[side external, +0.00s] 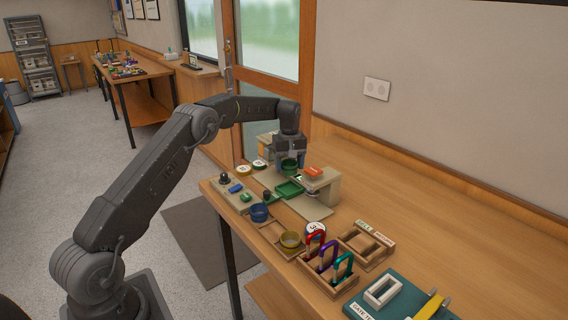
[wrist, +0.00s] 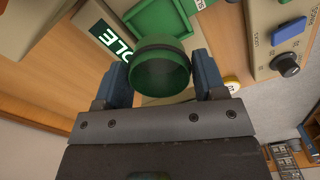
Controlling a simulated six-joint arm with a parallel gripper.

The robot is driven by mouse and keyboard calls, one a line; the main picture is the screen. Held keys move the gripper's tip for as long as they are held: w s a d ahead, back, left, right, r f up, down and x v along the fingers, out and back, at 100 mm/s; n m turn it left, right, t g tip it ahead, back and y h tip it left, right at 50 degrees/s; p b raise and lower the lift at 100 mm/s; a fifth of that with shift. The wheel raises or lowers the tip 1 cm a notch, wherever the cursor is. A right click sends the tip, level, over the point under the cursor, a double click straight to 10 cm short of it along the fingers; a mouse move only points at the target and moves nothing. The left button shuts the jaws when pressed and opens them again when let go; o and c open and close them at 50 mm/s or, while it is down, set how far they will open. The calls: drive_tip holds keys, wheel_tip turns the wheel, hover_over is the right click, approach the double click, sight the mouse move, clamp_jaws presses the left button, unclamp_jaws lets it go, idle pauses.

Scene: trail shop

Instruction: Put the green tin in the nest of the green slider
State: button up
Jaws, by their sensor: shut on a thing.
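My gripper (side external: 289,162) is shut on the green tin (side external: 289,169) and holds it above the work area. In the wrist view the green tin (wrist: 160,72) sits between the two blue fingers (wrist: 203,74), its open or recessed round face toward the camera. A green square piece with a raised rim, which looks like the green slider (side external: 288,190), lies just below the tin.
A beige block with an orange piece on top (side external: 313,172) stands close at the right. A control panel with a knob (side external: 225,177) is at the left. A blue tin (side external: 259,213) and a yellow tin (side external: 291,240) stand nearer, beside a carabiner rack (side external: 326,268). The table's back right is clear.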

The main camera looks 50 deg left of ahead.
hover_over(288, 189)
drive_tip(key=shift+w+f, duration=0.1)
drive_tip(key=shift+f, duration=2.1)
drive_tip(key=shift+d+f, duration=0.1)
drive_tip(key=shift+f, duration=1.05)
idle(0.6)
drive_tip(key=o, duration=1.1)
drive_tip(key=shift+f, duration=0.1)
drive_tip(key=shift+r, duration=4.15)
